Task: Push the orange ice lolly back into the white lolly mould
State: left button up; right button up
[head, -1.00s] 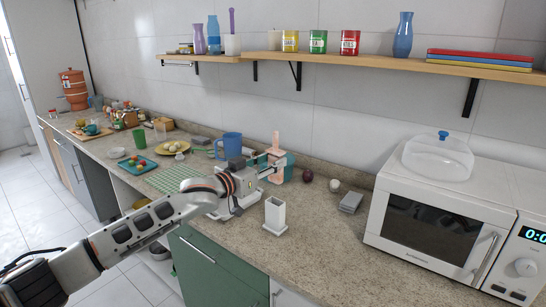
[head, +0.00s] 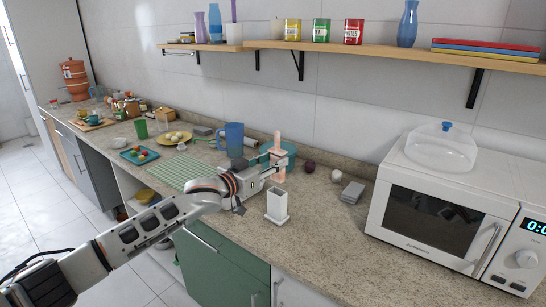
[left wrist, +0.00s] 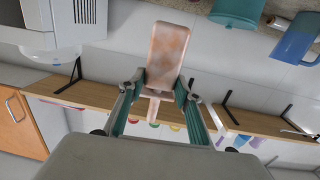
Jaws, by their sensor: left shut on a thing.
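The orange ice lolly (head: 278,175) is pale peach. It hangs upright in my left gripper (head: 276,158), body down and stick up, above the counter. In the upside-down left wrist view, the lolly's body (left wrist: 169,52) sticks out past the fingertips (left wrist: 160,92), which are shut about its stick end. The white lolly mould (head: 277,206) is a tall, square, open-topped holder standing upright on the counter. It is nearer the camera than the lolly and apart from it. The mould does not show in the left wrist view. My right gripper is out of view.
A white microwave (head: 440,215) stands at the right. A grey block (head: 352,192), a pale ball (head: 336,175) and a dark ball (head: 309,167) lie right of the lolly. A blue mug (head: 232,140) stands behind left. The counter between mould and microwave is clear.

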pick_arm(q)
notch_tip(320, 180, down, 3)
jog(key=shift+r+b, duration=0.1)
jog(key=shift+b, duration=0.4)
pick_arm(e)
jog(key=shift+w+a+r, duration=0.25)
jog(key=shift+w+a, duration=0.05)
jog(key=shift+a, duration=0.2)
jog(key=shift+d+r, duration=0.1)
pick_arm(q)
jog(key=shift+p, duration=0.9)
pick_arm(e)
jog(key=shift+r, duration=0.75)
pick_arm(q)
jog(key=shift+p, duration=0.5)
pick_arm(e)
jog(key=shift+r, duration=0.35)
pick_arm(q)
notch_tip(320, 180, down, 8)
jog(key=b, duration=0.4)
jog(key=shift+f, duration=0.2)
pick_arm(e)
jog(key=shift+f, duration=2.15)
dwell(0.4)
pick_arm(q)
jog(key=o, duration=1.2)
jog(key=shift+o, duration=0.2)
